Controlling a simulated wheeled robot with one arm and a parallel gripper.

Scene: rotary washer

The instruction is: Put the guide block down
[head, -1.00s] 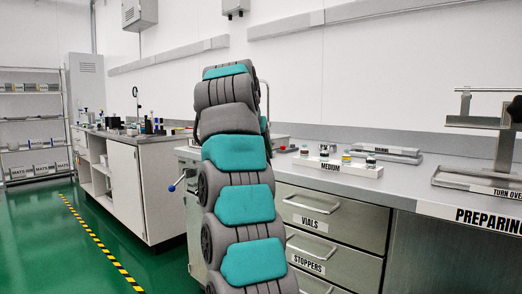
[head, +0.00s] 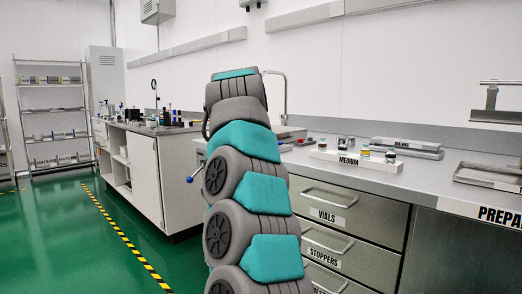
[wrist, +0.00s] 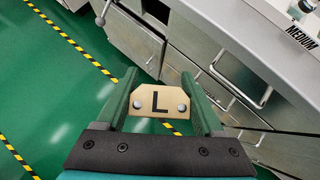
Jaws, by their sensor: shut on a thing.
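In the wrist view, my gripper (wrist: 158,101) is shut on the guide block (wrist: 158,112). The block is a tan plate with cut upper corners, a black letter L and two round silvery studs, held between the two green fingers. Behind it in that view are the green floor and the drawer fronts, so it is held in the air away from the counter top. In the head view my arm rises in front of the counter, and neither the gripper nor the block can be made out there.
The counter (head: 430,180) on the right bears a MEDIUM rack (head: 356,161) with small vials, a tray (head: 407,146) behind it and another tray (head: 490,177) at the right. Drawers (head: 345,215) are below. A side bench (head: 155,150) stands at left. The green floor (head: 70,240) is open.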

